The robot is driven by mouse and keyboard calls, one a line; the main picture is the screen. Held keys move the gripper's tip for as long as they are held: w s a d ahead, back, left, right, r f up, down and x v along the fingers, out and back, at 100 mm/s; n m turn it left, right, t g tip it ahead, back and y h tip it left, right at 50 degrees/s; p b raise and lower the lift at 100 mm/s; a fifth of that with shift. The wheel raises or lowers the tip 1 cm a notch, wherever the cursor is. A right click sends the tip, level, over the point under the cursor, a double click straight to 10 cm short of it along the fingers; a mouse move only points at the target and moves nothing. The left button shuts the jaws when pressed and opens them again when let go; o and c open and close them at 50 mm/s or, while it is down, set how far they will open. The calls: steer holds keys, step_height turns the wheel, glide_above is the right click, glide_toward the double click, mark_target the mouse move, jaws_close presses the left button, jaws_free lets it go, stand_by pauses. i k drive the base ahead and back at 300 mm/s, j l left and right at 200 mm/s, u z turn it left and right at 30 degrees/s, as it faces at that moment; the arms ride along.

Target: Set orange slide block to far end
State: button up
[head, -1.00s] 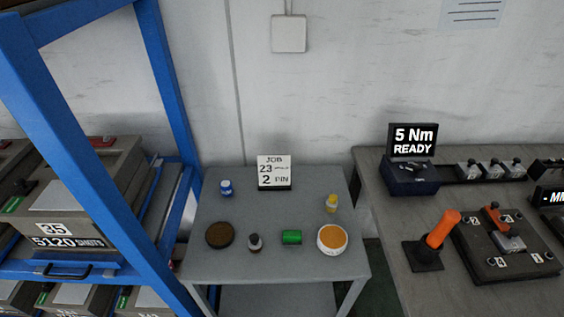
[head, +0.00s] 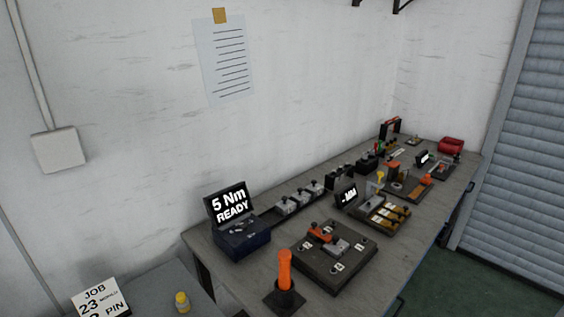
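Several orange parts stand on the grey workbench (head: 228,268) in the head view, and I cannot tell for sure which is the orange slide block. One is a small orange-red piece (head: 321,234) on a dark square plate (head: 352,262), beside a grey metal block (head: 336,246). Another orange part (head: 393,167) stands farther along the bench, near an orange-edged fixture (head: 420,191). These far parts are too small to tell their positions along any track. My gripper is not in view.
An upright orange handle (head: 285,268) stands in a dark holder at the bench's front. A "5 Nm READY" display (head: 231,205) sits at its left end. A small display (head: 346,195) and yellow-topped pieces (head: 390,214) stand mid-bench. A shutter (head: 520,150) and green floor (head: 490,272) are at right.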

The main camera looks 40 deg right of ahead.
mark_target(425, 180)
steer(key=z, duration=1.8)
